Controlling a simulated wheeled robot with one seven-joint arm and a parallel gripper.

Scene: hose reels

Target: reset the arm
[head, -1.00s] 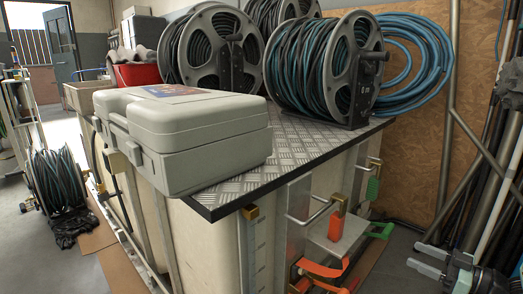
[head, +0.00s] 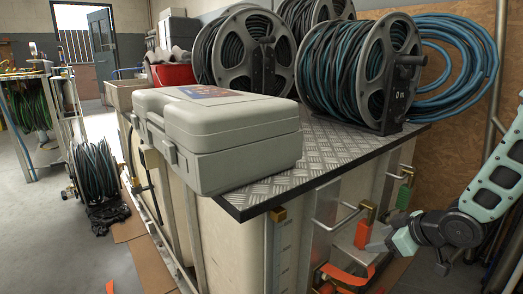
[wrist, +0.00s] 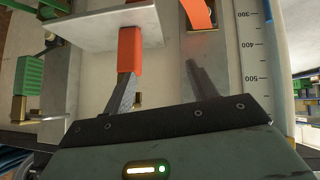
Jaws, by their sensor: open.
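My gripper (wrist: 160,88) is open in the wrist view, with nothing between its two dark fingers. In the head view my gripper (head: 380,245) is at the lower right, beside the end of the tank (head: 235,245). An orange upright handle (wrist: 130,50) is just beyond the left finger, which overlaps its lower end; I cannot tell whether they touch. The same handle shows in the head view (head: 362,235). A curved orange part (wrist: 198,12) is at the top of the wrist view and also below the gripper in the head view (head: 347,276).
A grey case (head: 225,135) lies on the metal tank top (head: 335,150), near hose reels (head: 365,70). Green handles (head: 404,190) and metal bars stick out from the tank's end. Another reel (head: 95,175) stands on the floor at left, where open floor shows.

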